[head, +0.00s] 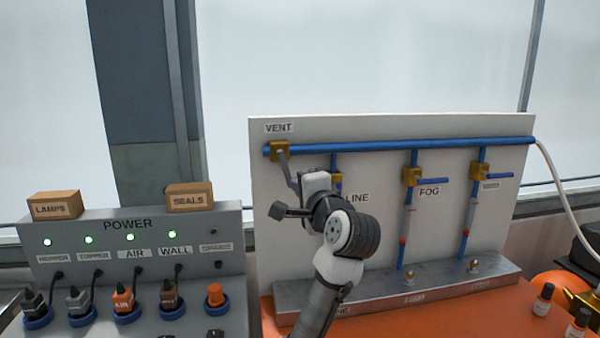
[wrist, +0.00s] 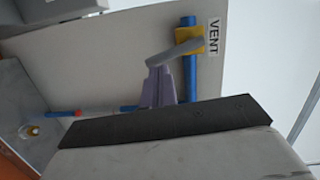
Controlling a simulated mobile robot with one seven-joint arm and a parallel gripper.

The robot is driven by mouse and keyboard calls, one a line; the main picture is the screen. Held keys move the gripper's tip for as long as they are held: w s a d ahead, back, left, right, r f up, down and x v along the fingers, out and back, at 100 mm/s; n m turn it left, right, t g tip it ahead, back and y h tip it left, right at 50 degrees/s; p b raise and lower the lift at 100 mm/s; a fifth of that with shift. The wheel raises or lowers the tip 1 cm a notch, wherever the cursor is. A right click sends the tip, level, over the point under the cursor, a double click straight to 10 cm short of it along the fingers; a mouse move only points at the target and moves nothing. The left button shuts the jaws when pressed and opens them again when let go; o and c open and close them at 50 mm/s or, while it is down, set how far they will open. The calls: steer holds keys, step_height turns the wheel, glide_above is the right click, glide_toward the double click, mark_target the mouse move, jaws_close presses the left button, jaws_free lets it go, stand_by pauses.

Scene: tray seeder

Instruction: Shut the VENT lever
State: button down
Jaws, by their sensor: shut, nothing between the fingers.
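The VENT valve (head: 280,151) is a yellow block on the blue pipe at the panel's upper left, under the VENT label (head: 278,128). Its grey lever (head: 286,170) slants down and right, across the pipe's line. In the wrist view the lever (wrist: 180,52) runs from the yellow valve (wrist: 188,38) toward my fingertips. My gripper (wrist: 156,70) is shut and empty, its fingers at the lever's free end; I cannot tell whether they touch. In the head view my gripper's white hand (head: 317,183) is just right of the lever, with the fingertips mostly hidden.
The FOG valve (head: 411,176) and another valve (head: 478,169) to its right have blue handles pointing right. My arm partly covers the LINE valve (head: 337,181). A grey POWER box (head: 190,240) with plugs stands left. A metal ledge (head: 440,285) runs below the panel.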

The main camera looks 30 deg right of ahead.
steer(key=s+a+p, duration=0.1)
steer(key=s, duration=1)
steer(key=shift+s, duration=0.2)
steer(key=shift+r, duration=0.1)
